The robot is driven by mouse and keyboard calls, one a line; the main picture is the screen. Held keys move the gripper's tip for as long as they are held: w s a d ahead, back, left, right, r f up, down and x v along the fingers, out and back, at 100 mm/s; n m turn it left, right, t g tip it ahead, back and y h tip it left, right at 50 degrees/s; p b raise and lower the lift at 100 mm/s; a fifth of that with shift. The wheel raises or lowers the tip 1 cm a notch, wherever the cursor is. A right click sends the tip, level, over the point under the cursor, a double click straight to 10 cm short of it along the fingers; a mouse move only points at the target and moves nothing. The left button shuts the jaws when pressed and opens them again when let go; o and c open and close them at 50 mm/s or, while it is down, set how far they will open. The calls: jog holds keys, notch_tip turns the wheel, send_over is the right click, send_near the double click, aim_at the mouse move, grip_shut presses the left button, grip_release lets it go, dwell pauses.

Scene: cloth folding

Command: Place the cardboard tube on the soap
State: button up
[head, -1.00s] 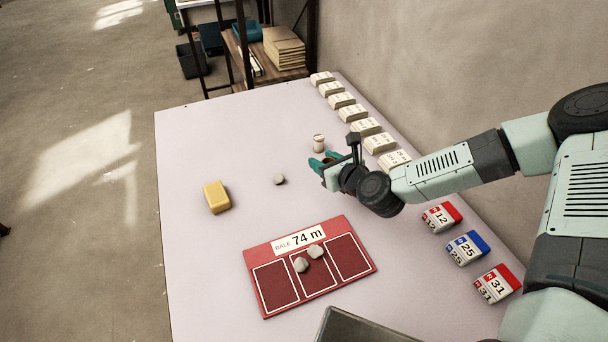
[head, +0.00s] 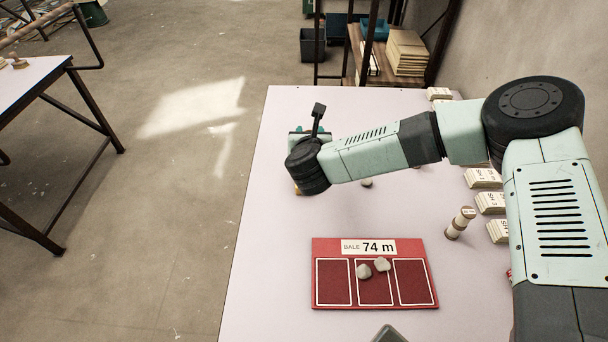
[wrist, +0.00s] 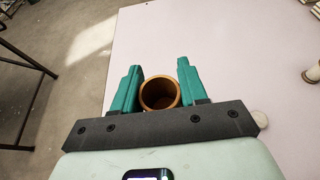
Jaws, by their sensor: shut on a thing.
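My gripper (head: 297,133) is at the far left part of the table in the head view, above its surface. In the wrist view its teal fingers (wrist: 160,85) are shut on the brown cardboard tube (wrist: 146,94), which is hollow and seen end-on through its open rim. I cannot tell whether the tube touches the soap.
A banded spool (head: 460,223) and white blocks (head: 483,178) are on the right. The table's left edge is close to my gripper.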

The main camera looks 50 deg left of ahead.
jog(key=f, duration=0.3)
jog(key=s+a+f, duration=0.1)
jog(key=f, duration=0.1)
jog(key=shift+s+f, duration=0.1)
jog(key=shift+f, duration=2.35)
jog(key=shift+f, duration=0.15)
jog(key=o, duration=1)
jog(key=shift+d+r, duration=0.15)
jog(key=shift+r, duration=0.05)
jog(key=v, duration=1.1)
jog(key=shift+s+d+r, duration=0.2)
jog(key=shift+s+d, duration=0.05)
jog(key=shift+s, duration=0.05)
